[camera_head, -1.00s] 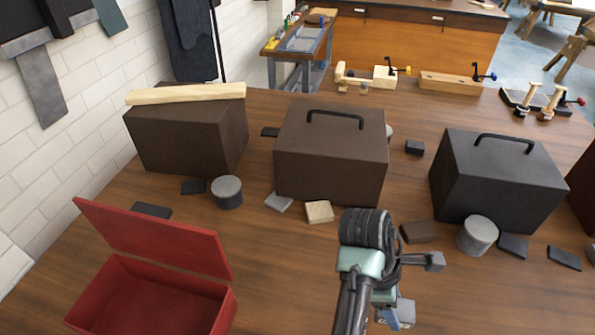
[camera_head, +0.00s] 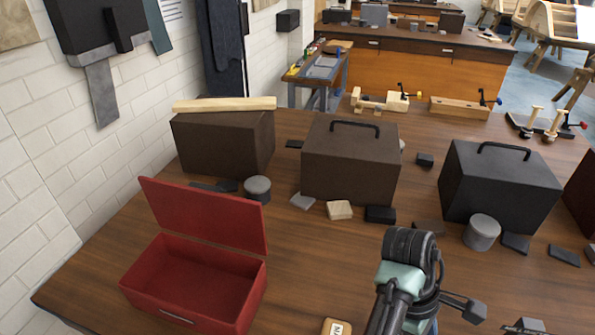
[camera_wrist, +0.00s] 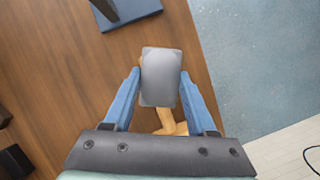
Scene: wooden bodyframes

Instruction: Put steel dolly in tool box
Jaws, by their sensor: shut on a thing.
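The red tool box (camera_head: 210,318) stands at the left front of the bench in the head view. Its lid (camera_head: 205,215) is raised, and the part of the inside that shows is empty. In the wrist view my gripper (camera_wrist: 160,80) has its two blue fingers shut on a smooth grey block with rounded corners, the steel dolly (camera_wrist: 161,72). In the head view my arm is at the lower right, well right of the box. The fingers and the dolly cannot be made out clearly there.
Brown cases (camera_head: 350,165) and a black case (camera_head: 500,190) line the back, with small blocks and grey cylinders (camera_head: 482,232) before them. A wooden piece (camera_wrist: 172,122) shows below the dolly.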

